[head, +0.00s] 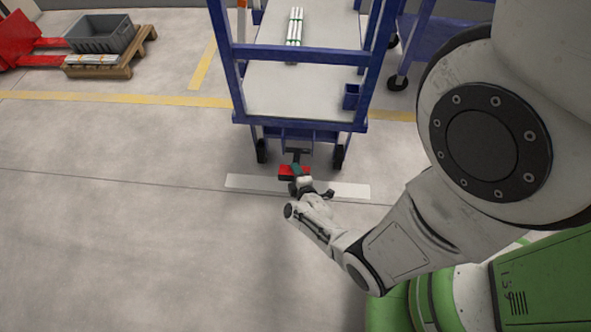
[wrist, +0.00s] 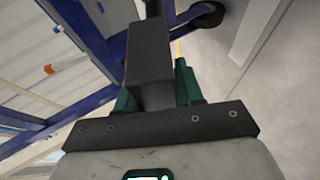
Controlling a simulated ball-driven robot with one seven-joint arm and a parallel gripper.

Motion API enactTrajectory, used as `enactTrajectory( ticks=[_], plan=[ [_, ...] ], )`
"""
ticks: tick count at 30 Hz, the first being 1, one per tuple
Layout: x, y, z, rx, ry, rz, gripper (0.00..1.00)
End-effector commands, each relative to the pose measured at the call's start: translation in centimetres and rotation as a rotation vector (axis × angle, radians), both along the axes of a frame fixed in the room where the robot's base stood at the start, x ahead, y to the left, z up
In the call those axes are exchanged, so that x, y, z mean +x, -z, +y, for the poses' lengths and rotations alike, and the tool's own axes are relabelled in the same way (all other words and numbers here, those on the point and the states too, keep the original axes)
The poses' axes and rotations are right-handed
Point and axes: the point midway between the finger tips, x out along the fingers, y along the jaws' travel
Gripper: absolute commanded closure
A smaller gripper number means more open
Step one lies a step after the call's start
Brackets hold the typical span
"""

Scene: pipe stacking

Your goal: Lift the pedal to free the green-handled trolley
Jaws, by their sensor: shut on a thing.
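The blue trolley (head: 300,54) stands ahead at the top middle of the head view, its frame also filling the left of the wrist view (wrist: 95,105). No green handle shows; an orange piece (head: 242,4) is on its left upright. A black pedal bar (head: 297,151) sticks out low at its front, between the two near wheels. My gripper (head: 297,170) is at this bar, low over the floor. In the wrist view its teal fingers (wrist: 155,88) are shut on either side of the black bar (wrist: 149,52). A red part (head: 285,172) shows beside the fingers; its link to the pedal is unclear.
White pipes (head: 295,27) lie on the trolley's shelf. A white floor strip (head: 248,182) runs below its front. Another blue trolley (head: 440,38) stands at right. A grey crate (head: 100,34) on a pallet is at far left. Floor at left is clear.

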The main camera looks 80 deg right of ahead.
Motion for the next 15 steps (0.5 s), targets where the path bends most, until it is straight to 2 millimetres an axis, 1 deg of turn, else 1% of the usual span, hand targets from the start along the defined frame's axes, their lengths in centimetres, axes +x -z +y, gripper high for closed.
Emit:
enactTrajectory(
  ticks=[1,3,15],
  plan=[
    [0.0,-1.3,-0.2,0.023,0.002,0.002,1.0],
    [0.0,-1.6,-0.4,0.053,0.001,0.004,1.0],
    [0.1,-2.8,-1.3,0.182,0.001,0.015,1.0]
  ],
)
